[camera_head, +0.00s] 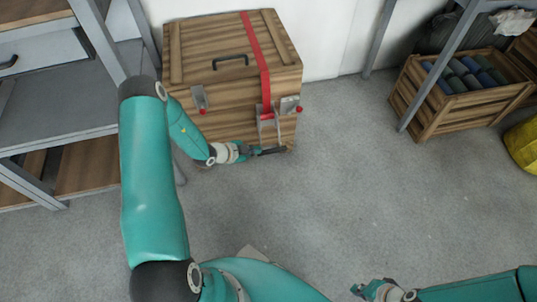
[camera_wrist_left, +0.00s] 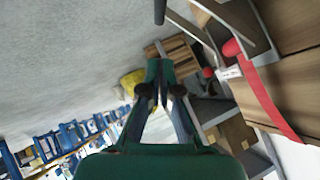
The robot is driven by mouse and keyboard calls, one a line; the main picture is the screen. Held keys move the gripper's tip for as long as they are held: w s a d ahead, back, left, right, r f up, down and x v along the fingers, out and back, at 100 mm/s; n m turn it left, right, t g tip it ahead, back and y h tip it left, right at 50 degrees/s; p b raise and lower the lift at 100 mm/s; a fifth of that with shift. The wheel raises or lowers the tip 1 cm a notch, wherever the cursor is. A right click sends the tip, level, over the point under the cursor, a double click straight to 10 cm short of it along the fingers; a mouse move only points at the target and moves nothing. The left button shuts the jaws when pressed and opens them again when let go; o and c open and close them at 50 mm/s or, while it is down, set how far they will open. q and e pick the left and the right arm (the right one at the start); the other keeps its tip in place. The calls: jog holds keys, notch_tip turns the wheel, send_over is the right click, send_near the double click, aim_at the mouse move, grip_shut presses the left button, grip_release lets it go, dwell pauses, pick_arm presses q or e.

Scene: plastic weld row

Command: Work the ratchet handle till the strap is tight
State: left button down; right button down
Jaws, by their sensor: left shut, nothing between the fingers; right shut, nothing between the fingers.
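A wooden chest (camera_head: 235,85) stands on the floor with a red strap (camera_head: 256,55) over its lid and down its front. The metal ratchet (camera_head: 266,117) sits on the front at the strap's lower end. Its handle hangs low, with a dark grip bar (camera_head: 273,150) across the bottom. My left gripper (camera_head: 255,152) is shut and empty beside the bar's left end; contact cannot be told. In the left wrist view the shut fingers (camera_wrist_left: 156,68) show, with the red strap (camera_wrist_left: 262,92) at right. My right gripper (camera_head: 363,288) is shut and empty, low over the floor, away from the chest.
The chest has a black lid handle (camera_head: 230,60) and red-knobbed latches (camera_head: 200,98) (camera_head: 290,105) on its front. A grey shelf unit (camera_head: 60,90) stands close at left. A crate of rolls (camera_head: 440,110) is at right. The floor in front is clear.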

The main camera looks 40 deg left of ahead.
pick_arm(q)
jog(key=b, duration=0.4)
send_near(275, 150)
jog(key=w+d, duration=0.3)
jog(key=shift+w+a+f+b, duration=0.2)
jog(key=shift+w+a+f, duration=0.1)
jog(key=shift+f, duration=0.4)
jog(key=shift+w+a+f+b, duration=0.2)
jog(key=shift+w+f+b, duration=0.05)
jog(key=shift+f, duration=0.4)
jog(key=shift+w+a+f+b, duration=0.2)
jog(key=shift+w+a+f, duration=0.1)
jog(key=shift+f, duration=0.4)
